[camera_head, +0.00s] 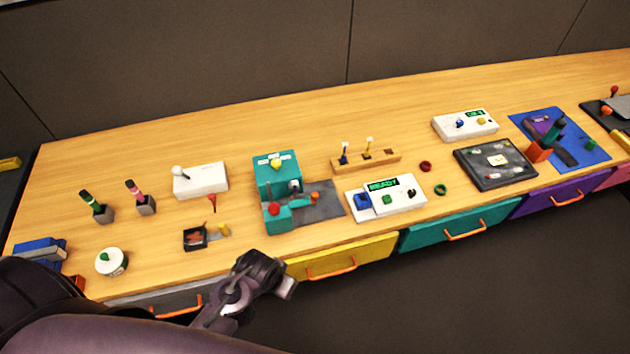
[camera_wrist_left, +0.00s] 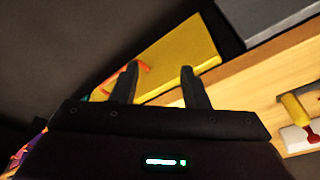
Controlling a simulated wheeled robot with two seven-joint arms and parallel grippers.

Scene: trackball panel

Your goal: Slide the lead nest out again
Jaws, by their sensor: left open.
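I cannot tell for sure which part is the lead nest. A yellow knob beside a red and white part (camera_wrist_left: 293,106) shows at the right of the left wrist view and may be the same thing. My left gripper (camera_head: 278,281) is in front of the table's front edge, apart from the holder. In the left wrist view its fingers (camera_wrist_left: 160,75) are spread and empty. My right gripper is out of view.
A teal machine (camera_head: 277,172) with a red part and a grey plate stands right of the holder. A white joystick box (camera_head: 200,180) is behind it, and a round white-green pot (camera_head: 111,261) to the left. The yellow drawer (camera_head: 345,258) is close to my left gripper.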

